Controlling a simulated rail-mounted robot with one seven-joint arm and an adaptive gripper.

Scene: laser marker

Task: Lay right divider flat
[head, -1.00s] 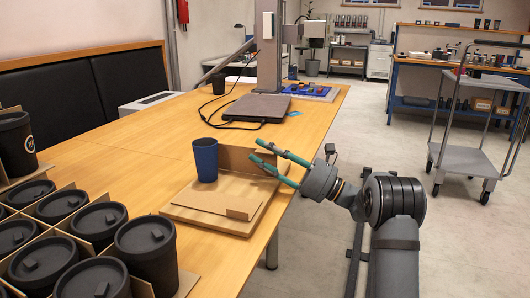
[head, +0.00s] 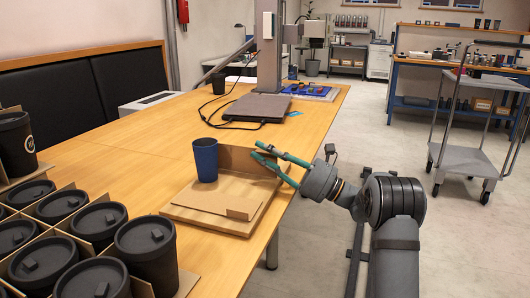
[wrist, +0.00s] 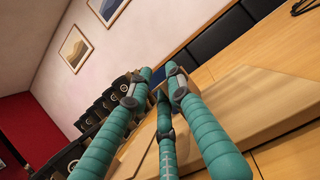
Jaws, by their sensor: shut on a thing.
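The right divider (head: 236,160) is a brown cardboard panel standing upright along the far right side of a cardboard tray (head: 190,213). My gripper (head: 258,150), with teal fingers, is shut on the divider's right part, near its upper edge. In the wrist view the fingers of my gripper (wrist: 156,80) are close together, and a brown cardboard panel (wrist: 260,95) spreads to their right. The fingers hide the exact contact there. A dark blue cup (head: 205,160) stands upright on the tray, left of the divider. A lower cardboard flap (head: 228,206) lies at the tray's front.
A box of several black lidded cups (head: 148,248) fills the table's near left. A dark flat device (head: 257,108) with cables lies farther back, before the laser marker (head: 268,50). The wooden table (head: 135,140) is clear left of the tray.

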